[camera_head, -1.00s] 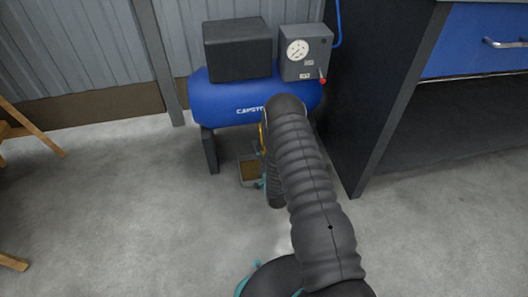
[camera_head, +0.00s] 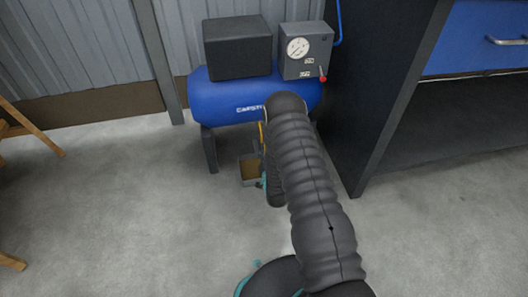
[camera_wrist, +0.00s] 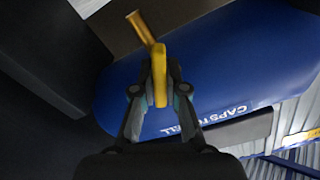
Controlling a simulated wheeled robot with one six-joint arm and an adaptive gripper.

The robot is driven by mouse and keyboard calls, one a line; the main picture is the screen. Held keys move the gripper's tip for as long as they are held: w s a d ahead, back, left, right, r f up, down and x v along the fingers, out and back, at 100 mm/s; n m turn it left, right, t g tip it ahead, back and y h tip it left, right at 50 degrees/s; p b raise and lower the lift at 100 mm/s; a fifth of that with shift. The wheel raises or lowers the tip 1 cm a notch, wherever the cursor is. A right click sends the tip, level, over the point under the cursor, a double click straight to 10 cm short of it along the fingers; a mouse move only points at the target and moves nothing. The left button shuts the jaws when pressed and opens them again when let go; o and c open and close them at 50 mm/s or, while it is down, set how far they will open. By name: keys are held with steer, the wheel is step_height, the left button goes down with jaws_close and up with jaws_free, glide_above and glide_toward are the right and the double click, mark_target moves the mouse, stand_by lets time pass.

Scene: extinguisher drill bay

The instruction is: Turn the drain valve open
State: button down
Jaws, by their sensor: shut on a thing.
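The drain valve has a yellow handle (camera_wrist: 159,70) and a brass stem (camera_wrist: 141,28) under the blue compressor tank (camera_wrist: 222,62). In the wrist view my gripper (camera_wrist: 157,88) has its two fingers closed on either side of the yellow handle, which stands edge-on between them. In the head view the blue tank (camera_head: 225,101) shows below its gauge box. Only a thin yellow sliver of the handle (camera_head: 262,132) shows there. My dark arm hides the rest of the valve and the gripper's fingertips.
A small tray (camera_head: 249,171) sits on the floor beneath the tank. A dark cabinet side (camera_head: 365,90) stands close on the right of the tank. A wooden stand (camera_head: 28,128) is at the left edge. The concrete floor (camera_head: 120,200) at left is clear.

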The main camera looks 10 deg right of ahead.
steer(key=shift+f+n+b, duration=0.1)
steer(key=shift+n+b, duration=0.75)
steer(key=shift+n, duration=1.65)
steer(key=c, duration=1.2)
jaws_free()
steer(key=s, duration=1.2)
